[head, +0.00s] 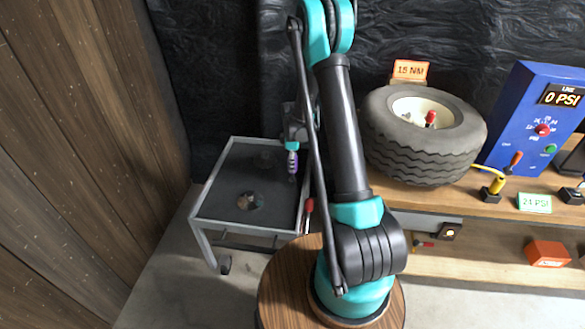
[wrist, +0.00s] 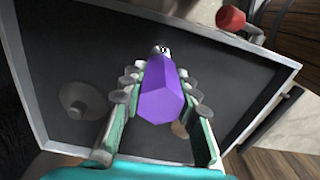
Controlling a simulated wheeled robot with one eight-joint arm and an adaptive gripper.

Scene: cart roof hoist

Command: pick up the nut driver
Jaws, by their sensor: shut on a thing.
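The nut driver has a purple faceted handle (wrist: 165,95), which sits between my two finger pads in the wrist view. In the head view the nut driver (head: 292,162) hangs about upright below my gripper (head: 292,147), over the right part of the cart's dark tray. My gripper (wrist: 162,80) is shut on the handle, with a finger on each side. The grey metal shaft end shows beyond the handle in the wrist view. I cannot tell whether its tip touches the tray.
The grey-framed cart tray (head: 215,193) holds a round shiny piece (head: 250,201) and a dark round piece (head: 266,156). A red grip (head: 309,205) is at the cart's right side. The workbench (head: 470,207) at right bears a tire (head: 420,155) and a blue gauge box (head: 530,110).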

